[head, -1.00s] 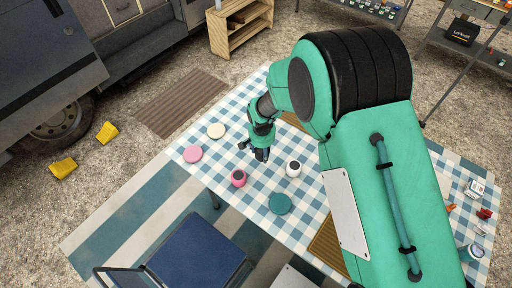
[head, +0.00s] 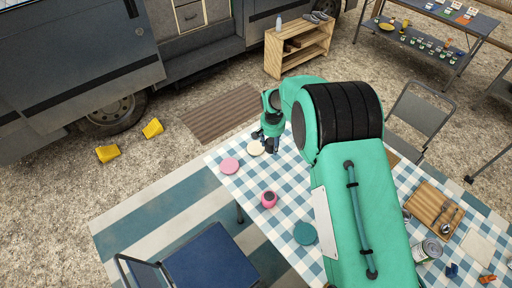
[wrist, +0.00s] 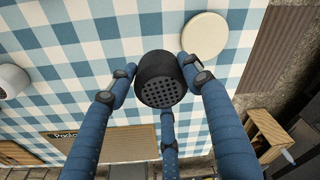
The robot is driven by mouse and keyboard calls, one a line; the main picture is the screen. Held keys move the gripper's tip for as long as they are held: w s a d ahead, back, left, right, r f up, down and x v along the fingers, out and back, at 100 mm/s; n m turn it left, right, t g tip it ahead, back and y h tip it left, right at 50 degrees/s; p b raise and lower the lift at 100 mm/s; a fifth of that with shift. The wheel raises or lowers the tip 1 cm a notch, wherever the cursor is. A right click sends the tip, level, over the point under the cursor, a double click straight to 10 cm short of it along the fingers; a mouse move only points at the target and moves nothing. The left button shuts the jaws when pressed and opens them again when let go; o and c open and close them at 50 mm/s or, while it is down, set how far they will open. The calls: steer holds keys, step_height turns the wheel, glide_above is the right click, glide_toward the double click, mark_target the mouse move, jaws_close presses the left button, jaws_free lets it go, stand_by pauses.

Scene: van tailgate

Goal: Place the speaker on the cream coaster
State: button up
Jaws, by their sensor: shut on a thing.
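In the wrist view the black speaker (wrist: 160,80), with a perforated grille end, sits between the blue fingers of my gripper (wrist: 163,95), which is shut on it. The cream coaster (wrist: 205,36) is a plain round disc on the checked cloth, just up and right of the speaker and apart from it in the picture. In the head view the cream coaster (head: 255,148) lies near the table's far left corner, with my gripper (head: 266,143) close to its right side. The speaker is hard to tell from the dark fingers there.
A white object (wrist: 12,82) stands at the wrist view's left edge. A wooden tray (head: 433,208) and a can (head: 427,250) are at the right.

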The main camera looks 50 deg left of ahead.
steer(key=r+n, duration=0.2)
glide_above(256, 146)
steer(key=shift+s+d+f+p, duration=0.1)
steer(key=shift+s+d+p, duration=0.15)
steer(key=shift+d+p, duration=0.05)
steer(key=shift+f, duration=0.1)
steer(key=shift+f+b, duration=0.3)
steer(key=shift+f, duration=1.6)
steer(key=shift+f+b, duration=0.3)
steer(key=shift+f, duration=1.65)
steer(key=shift+f, duration=0.15)
steer(key=o, duration=1.3)
